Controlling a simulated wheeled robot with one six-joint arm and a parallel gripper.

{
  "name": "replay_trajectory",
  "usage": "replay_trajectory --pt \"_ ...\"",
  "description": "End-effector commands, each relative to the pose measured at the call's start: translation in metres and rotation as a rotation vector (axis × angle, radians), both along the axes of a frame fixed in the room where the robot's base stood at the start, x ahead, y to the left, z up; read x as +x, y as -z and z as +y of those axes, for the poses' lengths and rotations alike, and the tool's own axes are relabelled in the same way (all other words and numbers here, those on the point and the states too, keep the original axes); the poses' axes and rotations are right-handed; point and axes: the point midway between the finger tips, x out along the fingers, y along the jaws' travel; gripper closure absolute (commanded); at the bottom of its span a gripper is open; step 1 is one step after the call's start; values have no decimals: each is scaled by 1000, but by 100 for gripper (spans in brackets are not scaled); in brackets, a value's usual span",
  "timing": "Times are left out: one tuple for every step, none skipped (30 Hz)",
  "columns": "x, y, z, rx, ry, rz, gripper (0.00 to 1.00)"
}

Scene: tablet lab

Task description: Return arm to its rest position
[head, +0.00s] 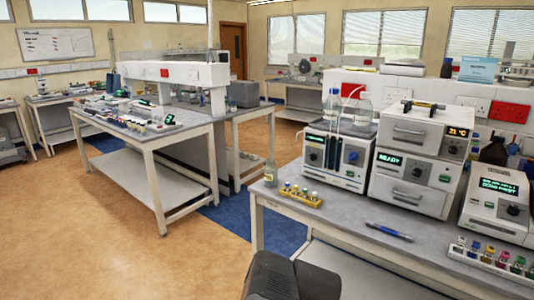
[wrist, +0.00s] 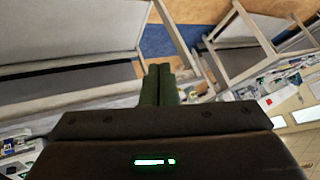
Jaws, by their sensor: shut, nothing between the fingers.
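My gripper (wrist: 158,72) shows in the wrist view with its two dark green fingers side by side and touching. Nothing is between them. The wrist picture is tilted, and the fingers point out toward the floor and bench legs. In the head view a dark grey part of my own arm shows at the bottom edge, in front of the right bench; the fingers cannot be seen there.
Another bench (head: 150,140) stands at the left. The tan floor (head: 90,230) between is clear.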

Motion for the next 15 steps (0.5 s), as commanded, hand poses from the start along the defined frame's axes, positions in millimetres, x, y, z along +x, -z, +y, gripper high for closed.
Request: replay_trajectory --pt "-7 -1 2 -2 -14 27 100" --pt "-10 1 3 -4 -21 42 100" --pt "-15 4 5 -5 -31 61 100" --pt "-19 6 6 -6 -37 74 100" --pt "-22 8 7 -7 -43 85 100" --pt "-26 10 8 -8 -50 99 100" --pt "-28 12 8 -9 -54 109 100" --pt "-31 13 9 -9 -58 118 100" --pt "-34 15 9 -9 -63 128 100" --pt "-35 16 10 -10 -66 134 100" --pt "-37 17 10 -10 -68 139 100" --pt "-38 18 10 -11 -71 144 100" --pt "-39 18 10 -10 -72 146 100" --pt "-39 18 11 -10 -73 148 100" --pt "-40 19 11 -11 -74 150 100"
